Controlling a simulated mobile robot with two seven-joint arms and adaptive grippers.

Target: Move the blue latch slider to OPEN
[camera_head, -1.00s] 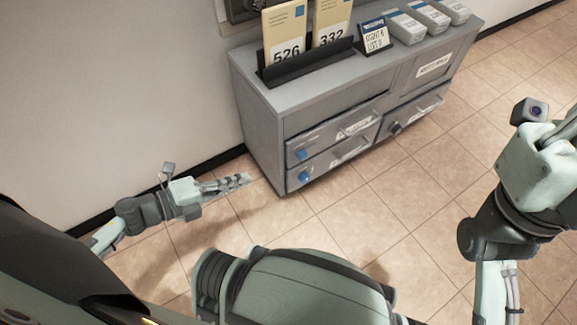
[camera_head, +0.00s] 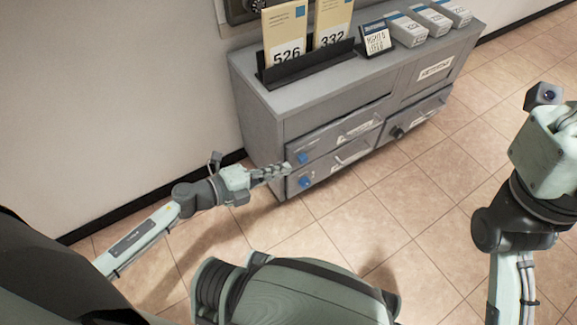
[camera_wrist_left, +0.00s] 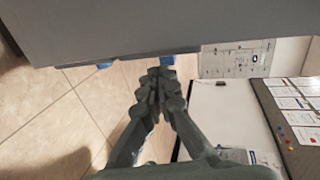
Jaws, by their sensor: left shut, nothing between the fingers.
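Two blue latch sliders are on the left drawer fronts of the grey cabinet in the head view: an upper one (camera_head: 302,158) and a lower one (camera_head: 305,181). My left gripper (camera_head: 286,170) is shut and empty, with its fingertips at the cabinet's left front edge, close to the sliders. I cannot tell whether it touches. In the left wrist view the shut fingers (camera_wrist_left: 160,78) point at the cabinet edge, where a blue piece (camera_wrist_left: 166,60) shows just beyond the tips and another blue bit (camera_wrist_left: 104,66) lies to the left. My right gripper is out of frame; only its wrist shows.
The grey cabinet (camera_head: 258,107) stands against the wall. On top are a black holder (camera_head: 290,72) with cards 526 and 332, a small sign (camera_head: 375,40) and several grey boxes. A dark knob (camera_head: 397,132) is on the right drawer. The tiled floor in front is clear.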

